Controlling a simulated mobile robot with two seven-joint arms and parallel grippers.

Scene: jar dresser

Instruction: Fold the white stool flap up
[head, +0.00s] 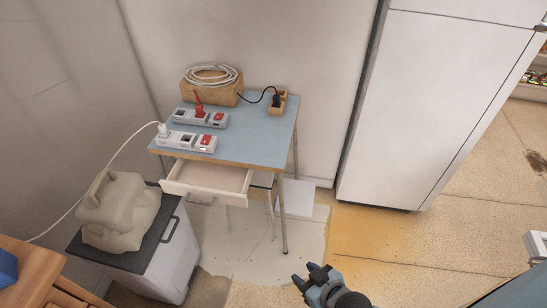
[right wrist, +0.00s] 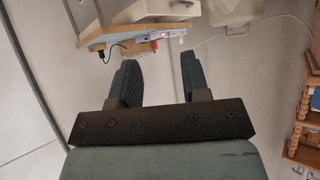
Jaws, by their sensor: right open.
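A white panel (head: 294,198), which looks like the stool flap, shows low beside the right legs of the small blue-topped table. How the panel joins the stool cannot be told. My right gripper (head: 318,276) is open and empty, in front of and lower in the picture than the panel, apart from it. In the right wrist view its two dark fingers (right wrist: 159,75) stand apart with nothing between them. My left gripper is not in view.
The blue-topped table (head: 252,135) holds power strips and a coiled cable (head: 211,76). Its drawer (head: 208,182) is pulled open. A white fridge (head: 450,100) stands right. A grey-lidded white bin (head: 175,262) carries a beige bundle (head: 120,210). Floor right of the table is clear.

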